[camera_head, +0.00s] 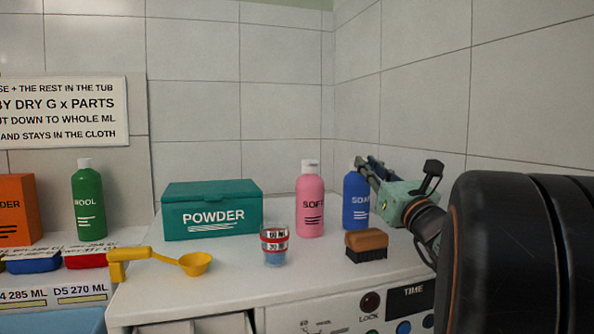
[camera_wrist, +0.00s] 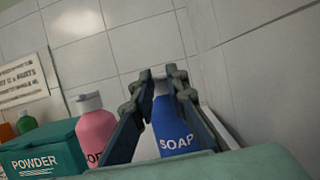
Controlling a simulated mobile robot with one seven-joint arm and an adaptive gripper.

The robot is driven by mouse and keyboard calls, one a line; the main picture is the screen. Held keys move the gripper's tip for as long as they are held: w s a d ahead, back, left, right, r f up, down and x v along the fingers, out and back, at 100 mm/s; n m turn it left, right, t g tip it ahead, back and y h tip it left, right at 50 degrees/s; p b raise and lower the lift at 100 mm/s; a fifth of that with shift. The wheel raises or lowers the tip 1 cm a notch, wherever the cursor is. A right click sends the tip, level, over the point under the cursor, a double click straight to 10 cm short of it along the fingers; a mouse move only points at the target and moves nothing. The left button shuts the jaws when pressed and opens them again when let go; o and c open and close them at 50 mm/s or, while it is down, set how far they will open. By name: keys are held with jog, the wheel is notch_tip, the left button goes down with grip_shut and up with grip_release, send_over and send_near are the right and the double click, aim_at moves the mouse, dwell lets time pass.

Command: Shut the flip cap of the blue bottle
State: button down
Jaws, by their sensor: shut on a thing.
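The blue bottle (camera_head: 355,203), lettered SOAP, stands upright on the white machine top near the back right corner. In the wrist view the blue bottle (camera_wrist: 172,130) stands between the two dark fingers. My gripper (camera_head: 362,165) reaches in from the right at the height of the bottle's top. In the wrist view my gripper (camera_wrist: 162,74) has its fingertips close together at either side of the cap (camera_wrist: 161,88), and is shut on it. The fingers hide much of the cap, so I cannot tell whether its flip lid is up or down.
A pink bottle (camera_head: 310,204) stands just left of the blue one. A brown brush (camera_head: 366,244) lies in front, and a measuring cup (camera_head: 274,245) stands further left. A teal POWDER box (camera_head: 211,210) and yellow scoop (camera_head: 195,263) are left. Tiled walls close the back and right.

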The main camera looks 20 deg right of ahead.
jog(key=c, duration=1.9)
grip_release()
notch_tip(320, 180, up, 10)
jog(key=shift+f, duration=0.1)
jog(key=shift+s, duration=0.1)
